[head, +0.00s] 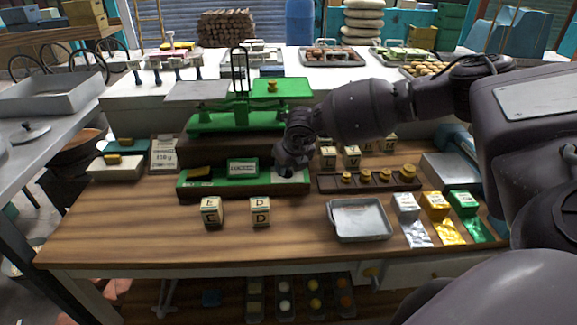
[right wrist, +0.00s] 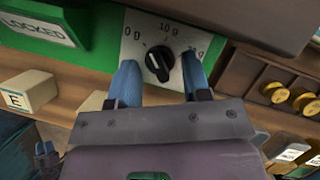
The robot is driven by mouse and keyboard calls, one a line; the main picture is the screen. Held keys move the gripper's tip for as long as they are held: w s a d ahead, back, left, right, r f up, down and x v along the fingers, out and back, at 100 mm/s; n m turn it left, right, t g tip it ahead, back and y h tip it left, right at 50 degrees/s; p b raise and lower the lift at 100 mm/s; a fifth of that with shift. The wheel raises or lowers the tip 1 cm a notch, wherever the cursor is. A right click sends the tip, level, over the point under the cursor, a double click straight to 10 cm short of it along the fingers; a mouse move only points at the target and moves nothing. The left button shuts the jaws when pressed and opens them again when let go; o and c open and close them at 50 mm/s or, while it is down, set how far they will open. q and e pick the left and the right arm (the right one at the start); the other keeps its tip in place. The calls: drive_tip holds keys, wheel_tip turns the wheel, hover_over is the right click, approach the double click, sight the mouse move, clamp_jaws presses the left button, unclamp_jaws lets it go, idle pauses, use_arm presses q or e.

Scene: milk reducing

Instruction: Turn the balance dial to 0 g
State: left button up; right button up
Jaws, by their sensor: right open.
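The black balance dial (right wrist: 159,62) sits on a pale plate marked 0 g at the left, 10 g at the top and a partly covered mark at the right. I cannot tell which mark its pointer meets. My right gripper (right wrist: 160,70) is open, with one blue finger on each side of the dial; contact is unclear. In the head view my right gripper (head: 287,165) is at the right end of the balance's green front panel (head: 222,183) and hides most of the dial. The green balance (head: 236,120) stands behind, with a brass weight on its right pan.
A LOCKED sign (head: 243,168) is left of the dial. A wooden rack of brass weights (head: 369,182) is close on the right. Letter blocks (head: 260,212) and a metal tray (head: 360,219) stand in front. Bare tabletop lies at the front left.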

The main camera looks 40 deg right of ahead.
drive_tip(key=shift+f, duration=0.15)
clamp_jaws()
drive_tip(key=shift+d, duration=0.1)
idle(1.2)
drive_tip(key=shift+c, duration=0.3)
unclamp_jaws()
drive_tip(key=shift+o, duration=0.3)
